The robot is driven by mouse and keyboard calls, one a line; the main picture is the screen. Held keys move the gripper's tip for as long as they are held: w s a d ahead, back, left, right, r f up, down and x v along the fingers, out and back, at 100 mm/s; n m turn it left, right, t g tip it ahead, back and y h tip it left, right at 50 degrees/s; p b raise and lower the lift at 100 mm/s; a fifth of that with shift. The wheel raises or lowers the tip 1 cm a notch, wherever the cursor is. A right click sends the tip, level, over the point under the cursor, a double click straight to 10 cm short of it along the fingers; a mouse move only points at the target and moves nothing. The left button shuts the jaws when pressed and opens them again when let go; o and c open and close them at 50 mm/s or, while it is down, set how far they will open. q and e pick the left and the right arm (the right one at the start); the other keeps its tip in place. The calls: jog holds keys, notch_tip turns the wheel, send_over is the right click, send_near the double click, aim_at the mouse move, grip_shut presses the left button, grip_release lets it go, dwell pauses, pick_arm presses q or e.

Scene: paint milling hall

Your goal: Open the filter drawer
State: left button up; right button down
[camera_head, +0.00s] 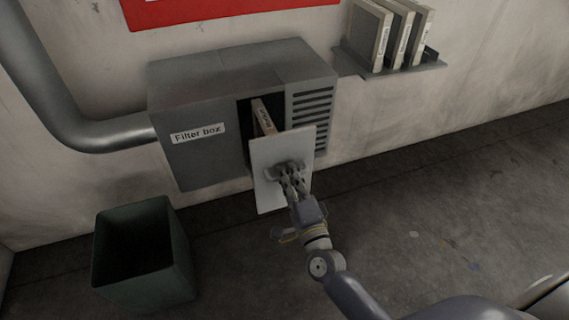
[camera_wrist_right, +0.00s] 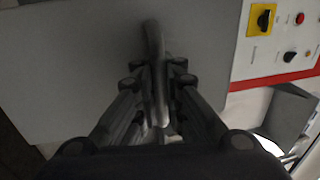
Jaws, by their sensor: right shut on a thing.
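The filter drawer's pale front panel (camera_head: 270,156) stands out from the grey filter box (camera_head: 203,157), so the drawer is partly pulled out. A filter (camera_head: 263,117) with a printed label shows in the gap behind the panel. My right gripper (camera_head: 290,180) is at the front of the panel, shut on the drawer handle. In the right wrist view the handle (camera_wrist_right: 154,50) is a dark bar running between the fingers, with the panel (camera_wrist_right: 75,60) behind it. The gripper hides part of the handle. My left gripper is not in view.
A dark green open bin (camera_head: 180,245) stands on the floor at the lower left. A wall shelf (camera_head: 395,69) at the upper right holds several boxed filters (camera_head: 368,35). A grey pipe (camera_head: 60,110) enters the box from the left. The floor at right is clear.

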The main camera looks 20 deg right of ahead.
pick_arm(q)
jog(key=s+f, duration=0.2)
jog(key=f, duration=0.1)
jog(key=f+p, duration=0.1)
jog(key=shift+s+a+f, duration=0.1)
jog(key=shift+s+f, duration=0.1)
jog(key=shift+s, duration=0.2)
pick_arm(e)
jog(key=s, duration=0.9)
jog(key=shift+d+f, duration=0.15)
jog(key=shift+s, duration=0.1)
jog(key=c, duration=2)
grip_release()
jog(key=s+f, duration=0.2)
jog(key=s, duration=0.9)
jog(key=shift+s+d, duration=0.2)
jog(key=shift+s, duration=0.15)
